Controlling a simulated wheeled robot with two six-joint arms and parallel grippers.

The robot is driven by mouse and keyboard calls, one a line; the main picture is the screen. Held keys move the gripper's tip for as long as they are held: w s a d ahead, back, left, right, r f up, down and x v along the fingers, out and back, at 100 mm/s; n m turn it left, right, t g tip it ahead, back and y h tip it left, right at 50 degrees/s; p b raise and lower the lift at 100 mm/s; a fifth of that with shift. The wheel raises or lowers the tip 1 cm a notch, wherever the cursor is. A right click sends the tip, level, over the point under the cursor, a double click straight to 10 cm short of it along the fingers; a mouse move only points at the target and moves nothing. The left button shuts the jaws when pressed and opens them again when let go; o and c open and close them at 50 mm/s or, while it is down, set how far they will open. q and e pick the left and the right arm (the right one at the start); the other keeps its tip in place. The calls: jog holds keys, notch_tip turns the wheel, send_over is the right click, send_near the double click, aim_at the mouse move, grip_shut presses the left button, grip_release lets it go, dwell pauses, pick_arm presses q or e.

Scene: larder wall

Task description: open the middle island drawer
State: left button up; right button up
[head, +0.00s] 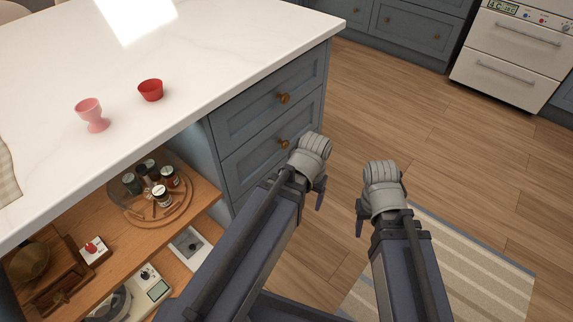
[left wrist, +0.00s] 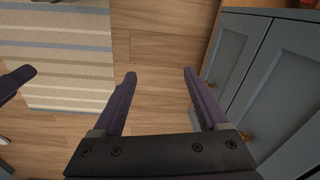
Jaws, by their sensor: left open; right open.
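The island's blue-grey drawer front shows in the head view, with an upper drawer (head: 262,98) and a drawer below it (head: 250,158), which looks like the middle one. The upper drawer has a round brass knob (head: 284,98), the lower one another knob (head: 283,143). Both drawers look shut. My left gripper (head: 320,192) is beside the lower knob, apart from it. In the left wrist view it is open and empty (left wrist: 159,74), with drawer fronts (left wrist: 285,75) and a brass knob (left wrist: 246,136) to its right. My right gripper (head: 361,222) is open over the floor. Anything lower is hidden by my left arm.
An open wooden shelf (head: 200,200) with a spice turntable (head: 125,207) is left of the drawers. A striped rug (head: 470,265) lies right; the floor is clear.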

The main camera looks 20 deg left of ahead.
pick_arm(q)
jog(key=w+a+f+m+y+b, duration=0.1)
jog(key=w+a+f+b, duration=0.15)
jog(key=f+b, duration=0.3)
jog(key=w+a+f+t+y+b, duration=0.1)
jog(key=a+f+b, duration=0.2)
jog(key=f+b, duration=0.25)
jog(key=w+a+f+m+y+b, duration=0.1)
jog(key=w+a+f+b, duration=0.1)
jog(key=f+b, duration=0.35)
jog(key=w+r+m+t+y, duration=0.7)
jog(key=w+r+m+y, duration=0.1)
jog(key=w+r+m, duration=0.4)
jog(key=shift+w+a+r+y, duration=0.3)
jog(key=shift+a+r, duration=0.05)
jog(key=shift+r, duration=0.5)
pick_arm(e)
notch_tip(320, 180, down, 19)
pick_arm(q)
jog(key=shift+f, duration=0.1)
